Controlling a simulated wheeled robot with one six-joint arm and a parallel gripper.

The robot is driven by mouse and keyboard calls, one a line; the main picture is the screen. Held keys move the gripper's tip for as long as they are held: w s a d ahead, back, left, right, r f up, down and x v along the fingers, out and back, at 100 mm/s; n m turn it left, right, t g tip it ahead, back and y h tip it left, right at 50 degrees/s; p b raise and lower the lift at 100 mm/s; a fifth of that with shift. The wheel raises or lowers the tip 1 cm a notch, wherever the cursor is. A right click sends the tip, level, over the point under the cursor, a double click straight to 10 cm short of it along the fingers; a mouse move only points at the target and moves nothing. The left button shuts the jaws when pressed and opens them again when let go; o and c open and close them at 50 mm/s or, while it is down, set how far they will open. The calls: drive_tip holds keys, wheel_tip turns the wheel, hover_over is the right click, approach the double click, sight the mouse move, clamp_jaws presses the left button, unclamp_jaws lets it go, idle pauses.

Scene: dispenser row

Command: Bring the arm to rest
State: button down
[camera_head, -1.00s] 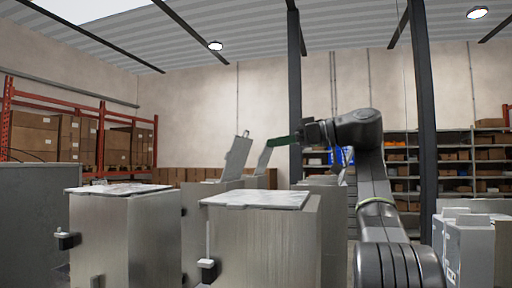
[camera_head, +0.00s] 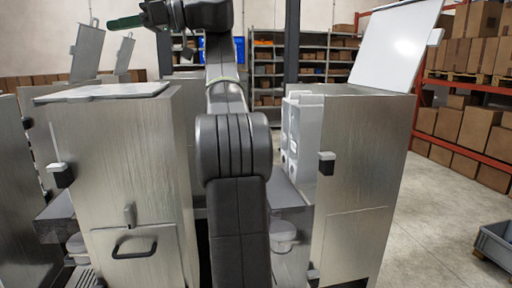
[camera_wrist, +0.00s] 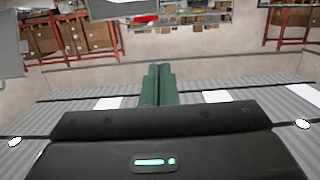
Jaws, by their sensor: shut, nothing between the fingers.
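My gripper (camera_head: 122,22) has green fingers and shows at the upper left of the head view, held level and pointing left. In the wrist view my gripper (camera_wrist: 158,85) has its green fingers together with nothing between them. My arm rises through the middle of the head view and bends left at the top. The gripper is above the height of the closed metal dispenser (camera_head: 120,160) and looks clear of it.
Another metal dispenser (camera_head: 365,170) stands right of my arm with its white lid (camera_head: 398,45) raised. Tilted lids (camera_head: 87,52) rise at far left. A grey crate (camera_head: 497,243) lies on the floor at right. Open floor (camera_head: 435,220) shows there. Shelves (camera_head: 268,65) stand behind.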

drive_tip(key=x, duration=0.9)
drive_tip(key=shift+a, duration=0.35)
drive_tip(key=shift+d, duration=0.1)
